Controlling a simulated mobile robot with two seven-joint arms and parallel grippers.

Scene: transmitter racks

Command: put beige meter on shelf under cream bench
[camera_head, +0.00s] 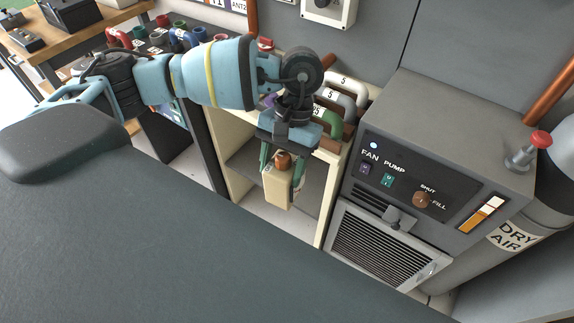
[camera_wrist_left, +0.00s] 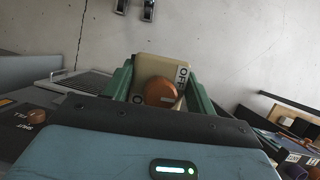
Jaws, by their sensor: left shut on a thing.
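My left gripper (camera_head: 283,172) points down with its green fingers shut on a small beige meter (camera_head: 277,189). The meter has a round copper-brown knob on its top. In the left wrist view the beige meter (camera_wrist_left: 163,70) sits between the green fingers, with its knob and part of the lettering "OFF" showing. The cream bench (camera_head: 238,179) stands open at the front, with a grey shelf (camera_head: 243,166) inside it under the top. The held meter is in front of the bench opening; whether it touches the shelf cannot be told. My right gripper is not in view.
A grey dryer cabinet (camera_head: 445,120) with fan and pump switches stands right of the bench, beside a dry air cylinder (camera_head: 515,235). Several handled items, one a green handle (camera_head: 329,121), crowd the bench top. A wooden table (camera_head: 75,37) is at the far left.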

